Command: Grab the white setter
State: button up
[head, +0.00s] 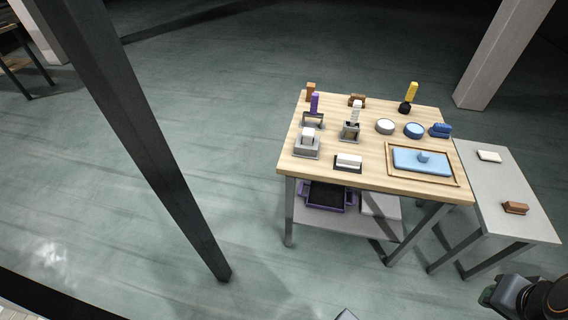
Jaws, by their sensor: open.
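Several white pieces show in the head view, and I cannot tell for sure which is the setter. A white block (348,160) lies on a dark pad at the wooden table's front. Another white block (308,133) sits upright in a grey holder (306,150) at the left. A ridged white piece (356,108) stands in a second grey holder (350,131). My gripper's fingers are not in view; only a dark part of my arm shows at the bottom right, apart from both tables.
The wooden table (375,174) also bears a white-topped round dish (384,126), a blue round dish (414,130), a blue lidded slab (422,160) in a wooden tray, and purple and yellow upright pieces. A brown block (515,208) lies on the side table. A dark post (150,140) stands left.

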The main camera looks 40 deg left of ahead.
aim_at(343, 160)
jog(key=u, duration=1.45)
jog(key=i, duration=1)
